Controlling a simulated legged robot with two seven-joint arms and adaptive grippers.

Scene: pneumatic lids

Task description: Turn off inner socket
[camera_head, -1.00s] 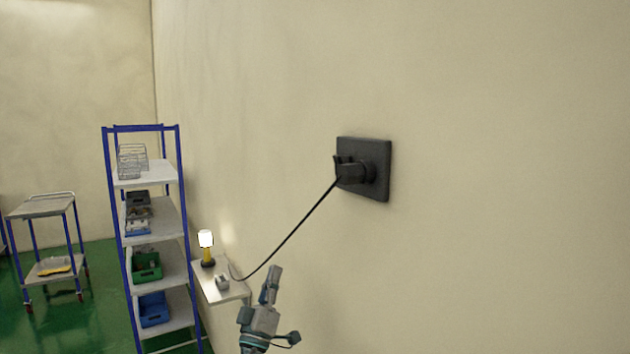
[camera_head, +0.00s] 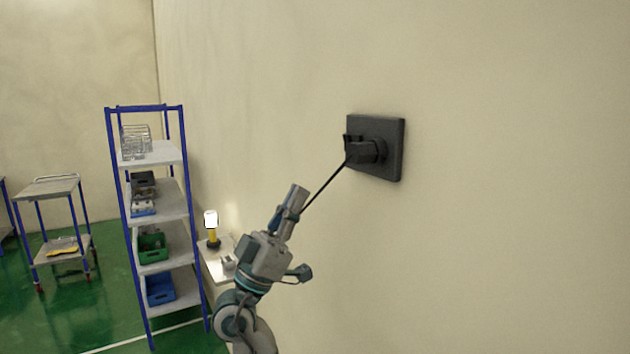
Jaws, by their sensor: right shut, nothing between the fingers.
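A black socket plate (camera_head: 391,150) is mounted on the beige wall. A black plug (camera_head: 366,152) sits in it, and small switch-like parts (camera_head: 351,138) stick out at its upper left. My right gripper (camera_head: 297,192) is shut and empty. My left gripper is out of view.
A lit lamp (camera_head: 211,228) stands on a small white table (camera_head: 218,270) by the wall. A blue-framed shelf (camera_head: 160,205) with bins and a wire basket is at left. A cart (camera_head: 50,190) stands further left. The wall around the socket is clear.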

